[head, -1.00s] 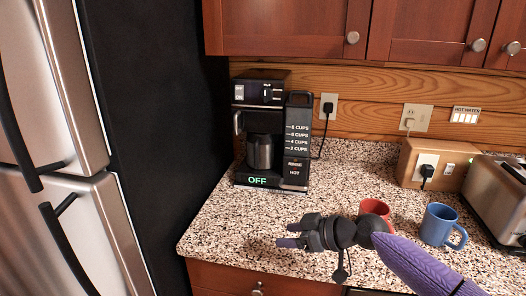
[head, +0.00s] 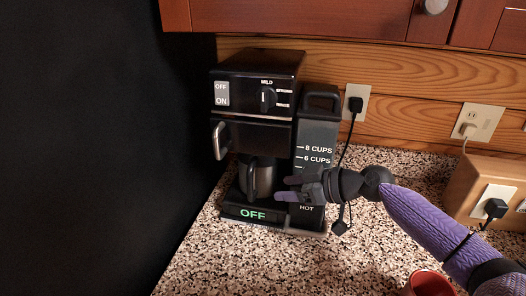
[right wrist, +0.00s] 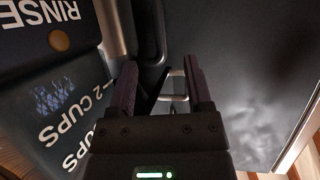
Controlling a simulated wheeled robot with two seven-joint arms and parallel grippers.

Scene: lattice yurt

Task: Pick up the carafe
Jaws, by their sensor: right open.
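The carafe (head: 264,177) is a dark, shiny pot standing upright in the coffee maker's lower bay, with a dark handle at its front left. My right gripper (head: 283,188) comes in from the right, in front of the coffee maker. Its purple-tipped fingers are open and point left, overlapping the carafe's right edge in the head view. I cannot tell whether they touch it. In the right wrist view the fingers (right wrist: 161,90) are spread, with a dark strip and pale metal bars visible between or beyond them; I cannot tell which parts these are. My left gripper is not in view.
The black coffee maker (head: 255,90) stands on a speckled counter (head: 230,265) beside a tall dark panel (head: 90,150). Its water-level side also shows in the right wrist view (right wrist: 75,115). A red mug (head: 430,284) is at lower right. A power cord hangs behind my forearm.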

